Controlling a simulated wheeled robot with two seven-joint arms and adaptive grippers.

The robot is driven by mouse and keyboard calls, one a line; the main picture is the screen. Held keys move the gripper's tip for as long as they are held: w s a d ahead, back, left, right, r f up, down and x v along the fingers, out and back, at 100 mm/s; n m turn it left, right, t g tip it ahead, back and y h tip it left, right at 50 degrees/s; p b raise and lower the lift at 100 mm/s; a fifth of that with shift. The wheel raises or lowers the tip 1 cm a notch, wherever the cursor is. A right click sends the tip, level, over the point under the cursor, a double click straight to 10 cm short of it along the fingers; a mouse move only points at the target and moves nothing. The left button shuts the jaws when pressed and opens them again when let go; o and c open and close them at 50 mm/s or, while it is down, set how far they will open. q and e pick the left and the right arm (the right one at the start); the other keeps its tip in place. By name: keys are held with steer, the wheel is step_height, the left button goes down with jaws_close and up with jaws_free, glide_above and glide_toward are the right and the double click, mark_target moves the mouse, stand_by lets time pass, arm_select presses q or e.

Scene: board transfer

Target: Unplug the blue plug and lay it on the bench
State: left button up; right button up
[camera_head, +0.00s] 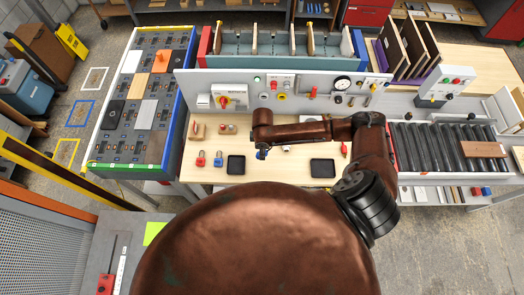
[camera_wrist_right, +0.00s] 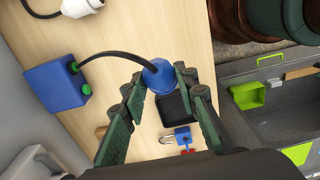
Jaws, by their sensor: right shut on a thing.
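The blue plug (camera_wrist_right: 158,76) is round, with a black cable leaving it. It sits between the fingertips of my right gripper (camera_wrist_right: 158,84) in the right wrist view, and the gripper is shut on it. My left gripper is not in view.
Two black trays (camera_head: 236,165) (camera_head: 322,168) lie on the bench. Red and blue padlocks (camera_head: 201,159) (camera_head: 218,159) lie left of them. A grey panel with switches and a gauge (camera_head: 342,83) stands behind. A roller conveyor (camera_head: 440,147) is at right.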

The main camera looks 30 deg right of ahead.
steer(key=shift+f+b, duration=1.35)
steer(key=shift+f, duration=2.2)
steer(key=o, duration=1.2)
steer(key=shift+o, duration=0.2)
step_height(320, 180, up, 12)
